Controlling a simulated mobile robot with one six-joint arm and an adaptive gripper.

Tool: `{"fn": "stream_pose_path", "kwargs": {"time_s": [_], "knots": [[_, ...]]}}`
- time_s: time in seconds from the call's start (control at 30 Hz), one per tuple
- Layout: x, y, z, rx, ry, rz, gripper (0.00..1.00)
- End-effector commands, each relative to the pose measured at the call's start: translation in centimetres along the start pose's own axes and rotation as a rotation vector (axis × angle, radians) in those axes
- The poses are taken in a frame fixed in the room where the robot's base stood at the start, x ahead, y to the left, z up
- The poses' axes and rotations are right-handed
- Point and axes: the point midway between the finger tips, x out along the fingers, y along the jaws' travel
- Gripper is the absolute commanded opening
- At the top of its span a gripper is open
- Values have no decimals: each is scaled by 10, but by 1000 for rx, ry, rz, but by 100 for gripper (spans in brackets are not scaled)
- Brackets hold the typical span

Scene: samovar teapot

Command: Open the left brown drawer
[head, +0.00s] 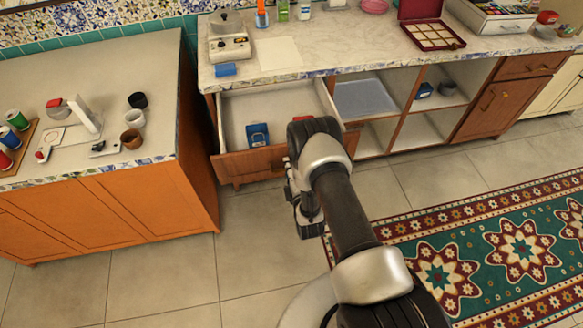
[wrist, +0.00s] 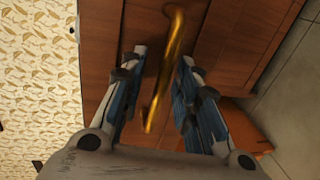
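The left brown drawer (head: 245,163) stands pulled out from under the marble counter in the head view, its pale inside showing. A small blue object (head: 257,135) lies in it. My arm hides the right part of its front. In the wrist view a gold bar handle (wrist: 161,88) stands out from a brown wooden front (wrist: 235,38). My gripper (wrist: 165,57) is open, with one finger on each side of the handle and gaps visible between. In the head view my gripper (head: 306,212) is low in front of the drawer, its fingertips not clearly visible.
An orange-sided counter (head: 110,210) with cups and cans stands left of the drawer. Open shelves (head: 365,98) and a brown cupboard (head: 497,105) are to the right. A patterned rug (head: 480,250) covers the floor at right; the tiles (head: 165,275) in front are clear.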

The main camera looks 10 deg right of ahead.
Motion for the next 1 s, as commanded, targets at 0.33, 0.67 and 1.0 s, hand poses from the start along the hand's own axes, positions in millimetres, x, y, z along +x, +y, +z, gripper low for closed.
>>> {"fn": "stream_pose_path", "kwargs": {"time_s": [0.33,0.67,1.0], "knots": [[-20,-2,0,0,0,-4,29],[-89,-2,0,0,0,-6,29],[-120,0,0,0,0,-1,29]]}}
